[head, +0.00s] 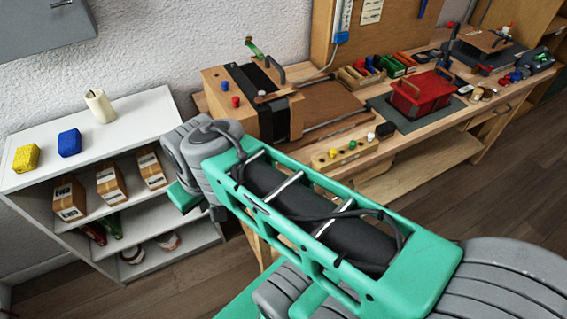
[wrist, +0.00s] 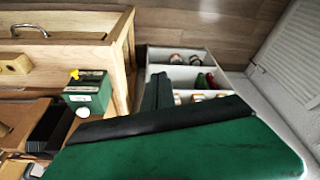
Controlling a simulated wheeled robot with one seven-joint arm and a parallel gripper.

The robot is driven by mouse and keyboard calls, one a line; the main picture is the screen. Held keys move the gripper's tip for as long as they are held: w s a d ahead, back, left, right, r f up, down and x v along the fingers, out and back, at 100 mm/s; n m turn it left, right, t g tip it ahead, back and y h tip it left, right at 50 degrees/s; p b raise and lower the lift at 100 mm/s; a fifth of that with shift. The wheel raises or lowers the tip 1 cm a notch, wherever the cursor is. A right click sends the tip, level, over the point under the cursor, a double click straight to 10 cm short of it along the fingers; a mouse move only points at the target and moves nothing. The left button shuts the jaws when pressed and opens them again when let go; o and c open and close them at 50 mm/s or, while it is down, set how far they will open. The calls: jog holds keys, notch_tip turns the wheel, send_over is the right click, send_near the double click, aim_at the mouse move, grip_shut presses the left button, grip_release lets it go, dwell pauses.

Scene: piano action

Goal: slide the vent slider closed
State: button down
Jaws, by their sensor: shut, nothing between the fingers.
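In the wrist view a green box (wrist: 88,90) with pale strips across its top and a small yellow tab (wrist: 75,74) is beside a wooden bench post. It may bear the vent slider, but I cannot tell, nor whether it is open. In the head view, my gripper (head: 184,196) shows only as a green part below the grey wrist, between the white shelf and the bench. In the wrist view its large green and black parts fill the lower middle. It is shut and empty, apart from the green box.
A white shelf unit (head: 136,110) with boxes stands at the left, and the wooden workbench (head: 420,137) extends right. A wooden box with a black band (head: 222,84) stands on its left end. A red tray (head: 424,90) is further right. Open floor lies in front.

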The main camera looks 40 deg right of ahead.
jog(key=w+d+r+m+g+y+p, duration=0.1)
jog(key=w+d+m+y+p, duration=0.15)
jog(key=d, duration=0.55)
jog(key=w+d+r+m+g+y+p, duration=0.15)
jog(key=w+d, duration=0.25)
jog(key=d, duration=0.4)
jog(key=s+d+f+m+t+y, duration=0.1)
jog(key=s+d, duration=0.4)
jog(key=d, duration=0.3)
jog(key=s+d+f+m+t+p, duration=0.1)
jog(key=s+d, duration=0.4)
jog(key=d, duration=0.3)
jog(key=shift+s+d+f+y, duration=0.15)
jog(key=shift+s+f+y, duration=0.05)
jog(key=shift+s+y, duration=0.2)
